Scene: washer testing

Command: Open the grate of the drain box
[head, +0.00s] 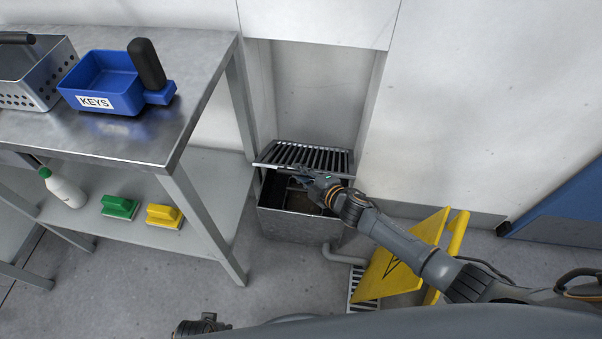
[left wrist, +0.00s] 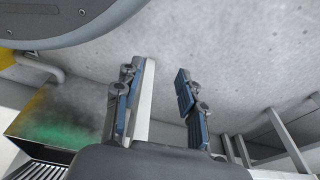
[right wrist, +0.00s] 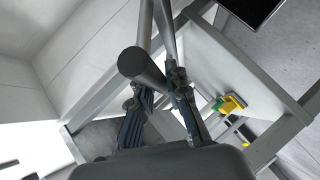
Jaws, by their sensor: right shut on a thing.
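The drain box (head: 291,222) is a grey metal box on the floor at the wall recess in the head view. Its slatted grate (head: 290,153) is raised at the front, and the dark inside shows below the front edge. My right gripper (head: 318,181) is at that front edge. My left gripper (left wrist: 158,78) is open and empty in the left wrist view, away from the grate.
A metal table (head: 135,140) stands left of the drain box, with a blue KEYS tray (head: 95,80) on top. Its lower shelf holds a white bottle (head: 65,190) and green and yellow brushes. A yellow folding sign (head: 400,268) stands right, by a pipe (head: 345,258).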

